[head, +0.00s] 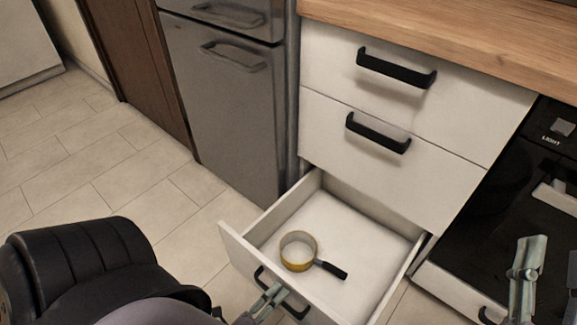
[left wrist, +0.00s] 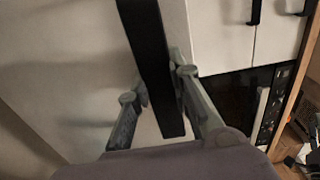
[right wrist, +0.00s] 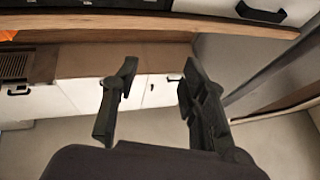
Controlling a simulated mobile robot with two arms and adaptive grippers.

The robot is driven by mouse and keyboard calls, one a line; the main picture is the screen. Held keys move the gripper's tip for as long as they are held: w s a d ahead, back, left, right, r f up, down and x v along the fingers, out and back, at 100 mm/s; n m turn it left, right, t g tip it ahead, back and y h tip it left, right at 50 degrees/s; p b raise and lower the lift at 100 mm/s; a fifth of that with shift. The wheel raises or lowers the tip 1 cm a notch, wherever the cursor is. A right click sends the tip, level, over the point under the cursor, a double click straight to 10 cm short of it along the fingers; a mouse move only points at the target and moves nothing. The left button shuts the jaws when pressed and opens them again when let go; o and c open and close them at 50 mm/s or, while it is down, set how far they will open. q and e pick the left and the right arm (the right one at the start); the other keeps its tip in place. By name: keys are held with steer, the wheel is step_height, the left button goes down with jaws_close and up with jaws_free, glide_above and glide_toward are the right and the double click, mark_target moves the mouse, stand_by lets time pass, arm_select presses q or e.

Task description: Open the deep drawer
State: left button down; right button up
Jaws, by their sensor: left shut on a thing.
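The deep drawer (head: 340,222) is the lowest one of the white cabinet, and it stands pulled well out. Its black bar handle (head: 294,310) is on the front panel, and it also crosses the left wrist view (left wrist: 152,55). My left gripper (head: 268,298) is at this handle. In the left wrist view its fingers (left wrist: 158,85) are on either side of the bar, shut on it. My right gripper (head: 527,262) is in front of the oven at the right. In the right wrist view its fingers (right wrist: 160,75) are apart with nothing between them.
A yellow pan (head: 298,251) with a black handle lies inside the drawer. Two shut drawers (head: 380,135) with black handles are above, under a wooden worktop (head: 450,35). A grey fridge (head: 222,110) stands left, a black oven (head: 490,215) right. Tiled floor (head: 100,170) is free at left.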

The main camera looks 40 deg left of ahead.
arm_select(q)
steer(key=shift+s, duration=0.9)
arm_select(e)
steer(key=shift+w+f+g, duration=0.2)
steer(key=shift+f+g, duration=0.2)
steer(key=shift+f, duration=0.15)
arm_select(q)
steer(key=c, duration=1.4)
jaws_free()
steer(key=shift+c, duration=0.2)
steer(key=s, duration=1.2)
steer(key=shift+a, duration=0.2)
